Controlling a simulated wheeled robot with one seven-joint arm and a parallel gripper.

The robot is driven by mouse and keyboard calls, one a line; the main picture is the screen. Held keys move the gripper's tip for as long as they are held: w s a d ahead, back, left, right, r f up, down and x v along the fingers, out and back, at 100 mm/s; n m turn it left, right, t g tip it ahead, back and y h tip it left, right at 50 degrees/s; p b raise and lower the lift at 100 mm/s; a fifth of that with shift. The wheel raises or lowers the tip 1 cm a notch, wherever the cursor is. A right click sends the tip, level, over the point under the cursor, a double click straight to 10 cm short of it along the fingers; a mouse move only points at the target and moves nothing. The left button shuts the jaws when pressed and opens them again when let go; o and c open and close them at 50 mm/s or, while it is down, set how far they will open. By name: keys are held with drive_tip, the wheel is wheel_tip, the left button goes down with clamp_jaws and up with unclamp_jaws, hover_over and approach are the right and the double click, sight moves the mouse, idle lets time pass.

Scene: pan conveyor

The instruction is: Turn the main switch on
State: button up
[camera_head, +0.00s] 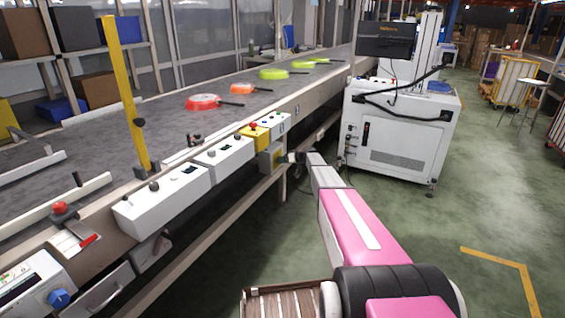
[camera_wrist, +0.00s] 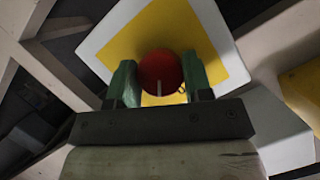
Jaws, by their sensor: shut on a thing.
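The main switch is a round red knob (camera_wrist: 160,68) on a yellow square (camera_wrist: 204,22) set on a white plate (camera_wrist: 95,45) in the wrist view. A short white mark on the knob points down in the picture. My gripper (camera_wrist: 158,82) has one green fingertip on each side of the knob and is shut on it. In the head view, my arm reaches to a small box (camera_head: 269,160) under the conveyor's near edge, with my gripper (camera_head: 288,157) at its right side. The knob's face is hidden there.
The conveyor (camera_head: 300,84) carries a red pan (camera_head: 203,102), an orange pan (camera_head: 243,89) and green pans (camera_head: 272,74). White control boxes (camera_head: 165,197) and a yellow box with a red button (camera_head: 254,135) line its edge. A white machine cabinet (camera_head: 395,135) stands right of my gripper.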

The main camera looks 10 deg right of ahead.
drive_tip(key=shift+w+d+f+m+g+y, duration=0.1)
drive_tip(key=shift+m+g+y, duration=0.4)
drive_tip(key=shift+m, duration=0.75)
drive_tip(key=shift+s+r+m+g+y, duration=0.15)
drive_tip(key=shift+m+y, duration=0.7)
drive_tip(key=shift+m, duration=0.45)
drive_tip(key=shift+w+d+f+m+g+y, duration=0.15)
drive_tip(key=shift+m+g+y, duration=0.35)
drive_tip(key=shift+m, duration=0.75)
drive_tip(key=shift+a+t, duration=0.1)
drive_tip(key=shift+t, duration=0.15)
drive_tip(key=o, duration=0.9)
drive_tip(key=v, duration=1.1)
drive_tip(key=shift+f, duration=0.2)
drive_tip(key=shift+a, duration=0.1)
